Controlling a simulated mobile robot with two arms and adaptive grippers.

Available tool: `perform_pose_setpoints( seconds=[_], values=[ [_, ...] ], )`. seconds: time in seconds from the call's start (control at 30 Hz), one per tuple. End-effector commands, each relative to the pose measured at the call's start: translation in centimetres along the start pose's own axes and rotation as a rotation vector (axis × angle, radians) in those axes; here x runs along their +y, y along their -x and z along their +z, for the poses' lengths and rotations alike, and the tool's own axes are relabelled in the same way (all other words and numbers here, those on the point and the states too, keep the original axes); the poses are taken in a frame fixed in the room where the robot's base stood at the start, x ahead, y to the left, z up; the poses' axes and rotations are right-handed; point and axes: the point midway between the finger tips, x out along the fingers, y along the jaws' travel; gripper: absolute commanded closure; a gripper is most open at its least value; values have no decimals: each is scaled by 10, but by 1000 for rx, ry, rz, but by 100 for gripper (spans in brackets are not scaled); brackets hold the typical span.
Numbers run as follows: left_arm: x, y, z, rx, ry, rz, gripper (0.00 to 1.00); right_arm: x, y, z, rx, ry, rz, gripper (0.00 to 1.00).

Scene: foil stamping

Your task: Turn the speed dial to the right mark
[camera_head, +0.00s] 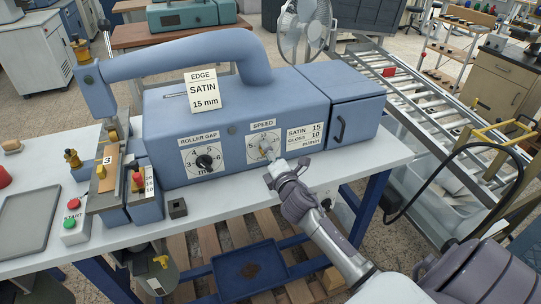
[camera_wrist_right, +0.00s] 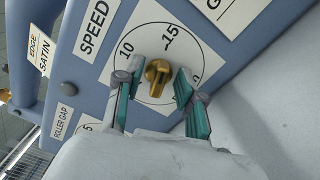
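The speed dial (camera_head: 264,148) is a white square plate with a round scale on the blue machine's front. Its brass knob shows in the right wrist view (camera_wrist_right: 157,76), with the 10 and 15 marks above it. I cannot tell exactly which mark the knob points at. My right gripper (camera_head: 271,167) is at the dial, its two teal-padded fingers open on either side of the knob, with visible gaps. In the head view the gripper hides the knob's lower part. A card (camera_head: 203,91) reads EDGE SATIN 15 mm. A label (camera_head: 304,135) reads SATIN 15, GLOSS 10 m/min. My left gripper is not in view.
A roller gap dial (camera_head: 205,160) with a black knob is left of the speed dial. A START box (camera_head: 74,227) and a grey tray (camera_head: 28,222) are at the table's left. A roller conveyor (camera_head: 420,92) stands at right.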

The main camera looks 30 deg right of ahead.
Motion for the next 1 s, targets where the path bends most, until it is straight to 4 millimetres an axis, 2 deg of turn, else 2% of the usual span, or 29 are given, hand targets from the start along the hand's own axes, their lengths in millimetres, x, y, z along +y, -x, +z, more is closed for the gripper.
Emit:
perform_pose_setpoints(
  seconds=[0.17,0.4,0.6,0.8,1.0],
  values=[
    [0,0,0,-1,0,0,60,-2,18,-1,1,0,-2,61],
    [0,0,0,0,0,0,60,-2,69,-1,2,-1,-3,61],
    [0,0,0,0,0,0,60,-1,104,0,0,-2,-3,61],
    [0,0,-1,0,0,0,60,0,118,0,-1,-1,-1,61],
    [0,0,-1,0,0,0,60,0,119,0,0,-1,0,61]
  ],
)
